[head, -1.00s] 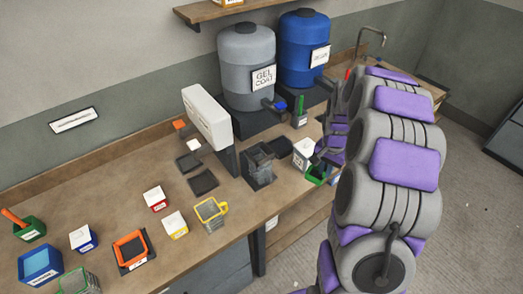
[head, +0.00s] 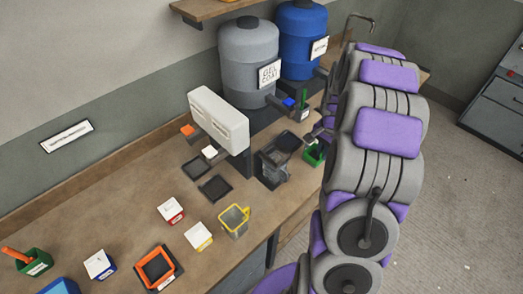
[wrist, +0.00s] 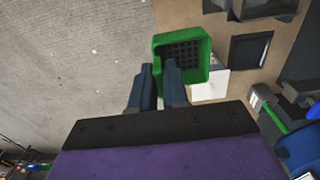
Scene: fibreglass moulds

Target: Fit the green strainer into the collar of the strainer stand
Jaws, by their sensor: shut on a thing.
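The green strainer (wrist: 184,56) is a square green frame with a dark mesh floor. In the wrist view my gripper (wrist: 159,68) is shut on its near wall. The head view shows the strainer (head: 314,156) beside my forearm, near the bench's front edge; my arm hides my fingers there. A dark grey upright fixture (head: 272,170) stands just left of the strainer, apart from it. It looks like the strainer stand, but I cannot make out its collar clearly.
A white-topped box (wrist: 209,85) lies close by the strainer in the wrist view, with a black square tray (wrist: 250,50) beside it. Grey drum (head: 248,65) and blue drum (head: 302,45) stand behind. Open floor (head: 450,190) lies right of the bench.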

